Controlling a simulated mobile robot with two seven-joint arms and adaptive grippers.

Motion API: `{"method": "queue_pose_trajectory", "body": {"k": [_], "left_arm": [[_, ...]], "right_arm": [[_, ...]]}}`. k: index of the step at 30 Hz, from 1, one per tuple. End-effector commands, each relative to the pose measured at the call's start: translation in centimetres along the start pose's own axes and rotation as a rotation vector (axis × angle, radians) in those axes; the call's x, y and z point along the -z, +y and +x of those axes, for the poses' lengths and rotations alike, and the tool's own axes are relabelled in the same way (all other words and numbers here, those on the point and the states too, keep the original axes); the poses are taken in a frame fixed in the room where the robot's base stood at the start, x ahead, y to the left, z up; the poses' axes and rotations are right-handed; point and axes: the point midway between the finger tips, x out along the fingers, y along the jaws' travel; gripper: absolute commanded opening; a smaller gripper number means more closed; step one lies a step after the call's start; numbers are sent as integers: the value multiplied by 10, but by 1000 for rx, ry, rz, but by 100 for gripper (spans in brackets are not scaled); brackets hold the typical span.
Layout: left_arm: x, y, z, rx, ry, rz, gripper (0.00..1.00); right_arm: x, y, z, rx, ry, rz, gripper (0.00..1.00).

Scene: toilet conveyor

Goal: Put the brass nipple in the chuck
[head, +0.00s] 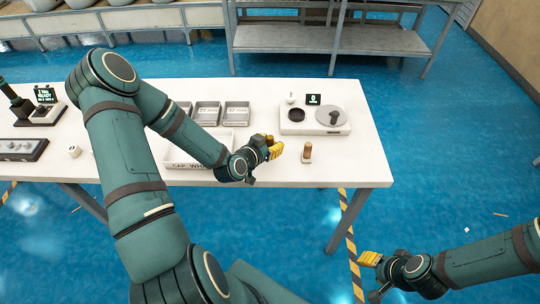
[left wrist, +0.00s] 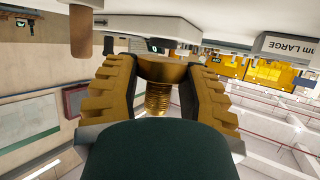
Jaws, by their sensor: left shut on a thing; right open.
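My left gripper (head: 272,148) is over the right part of the white table. In the left wrist view its yellow ribbed fingers (left wrist: 158,85) are shut on the brass nipple (left wrist: 158,97), which has a wide round head and a threaded shank. A white device (head: 315,121) at the table's right end carries a black round socket (head: 297,114) and a grey disc (head: 331,116) with a dark knob. I cannot tell for sure which part is the chuck. My right gripper (head: 370,258) is open and empty, off the table's right front corner.
A brown cylinder (head: 308,152) stands on a small white base just right of my left gripper; it also shows in the left wrist view (left wrist: 82,30). Grey trays (head: 207,112) and a labelled bin (head: 185,164) lie left of it. A device with a green display (head: 45,96) stands far left.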

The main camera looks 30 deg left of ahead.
Motion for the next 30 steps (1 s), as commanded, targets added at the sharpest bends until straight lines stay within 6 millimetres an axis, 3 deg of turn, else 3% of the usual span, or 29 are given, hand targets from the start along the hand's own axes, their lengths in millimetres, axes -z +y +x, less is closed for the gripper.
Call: {"method": "queue_pose_trajectory", "body": {"k": [15, 28, 29, 30], "left_arm": [[-48, 0, 20, 1, 0, 0, 5], [-52, 0, 22, 0, 2, 2, 5], [-52, 0, 22, 0, 1, 1, 53], [-52, 0, 21, 0, 1, 1, 67]], "right_arm": [[-2, 3, 7, 0, -4, -1, 47], [-5, 4, 12, 0, -8, -3, 47], [-5, 4, 11, 0, -9, -3, 47], [-5, 4, 10, 0, -9, -3, 47]]}}
